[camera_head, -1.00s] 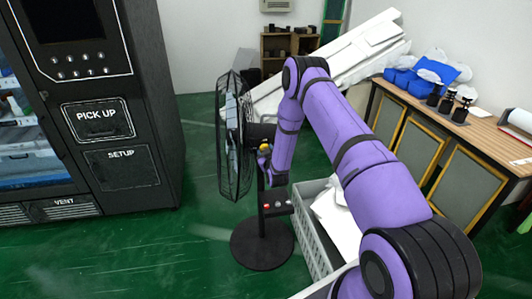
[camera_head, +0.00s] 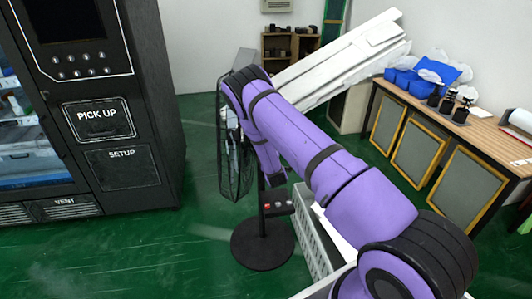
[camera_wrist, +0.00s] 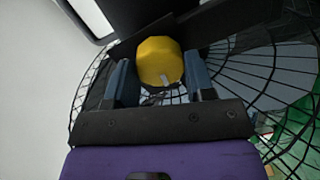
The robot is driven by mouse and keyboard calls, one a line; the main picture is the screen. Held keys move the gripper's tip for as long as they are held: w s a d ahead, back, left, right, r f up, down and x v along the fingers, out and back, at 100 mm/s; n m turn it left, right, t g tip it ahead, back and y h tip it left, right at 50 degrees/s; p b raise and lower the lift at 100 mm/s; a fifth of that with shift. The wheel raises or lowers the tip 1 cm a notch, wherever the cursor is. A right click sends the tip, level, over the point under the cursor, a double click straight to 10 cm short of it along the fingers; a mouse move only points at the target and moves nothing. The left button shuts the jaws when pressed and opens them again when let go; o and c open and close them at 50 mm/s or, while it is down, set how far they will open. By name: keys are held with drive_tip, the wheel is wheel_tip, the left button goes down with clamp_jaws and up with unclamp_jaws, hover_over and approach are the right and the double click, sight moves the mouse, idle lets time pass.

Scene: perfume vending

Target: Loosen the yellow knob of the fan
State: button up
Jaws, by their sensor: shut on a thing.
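The black fan stands on a round base (camera_head: 263,243) in the middle of the floor; its wire cage (camera_head: 236,165) faces left and is partly hidden behind my arm. In the wrist view the yellow knob (camera_wrist: 160,62) sits between the two blue fingers of my gripper (camera_wrist: 160,82), below a dark part of the fan. My gripper is shut on the knob. In the head view my arm hides the knob and the fingers.
A black vending machine (camera_head: 110,110) stands at the left. A grey crate (camera_head: 312,240) with white pieces is right of the fan base. A wooden table (camera_head: 480,130) with blue and white items runs along the right. Green floor is clear in front of the fan.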

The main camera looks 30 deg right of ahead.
drive_tip(key=shift+f+n, duration=0.1)
drive_tip(key=shift+n, duration=0.7)
drive_tip(key=o, duration=0.9)
drive_tip(key=shift+s, duration=0.1)
drive_tip(key=v, duration=1)
drive_tip(key=shift+s+a, duration=0.2)
drive_tip(key=shift+s, duration=0.1)
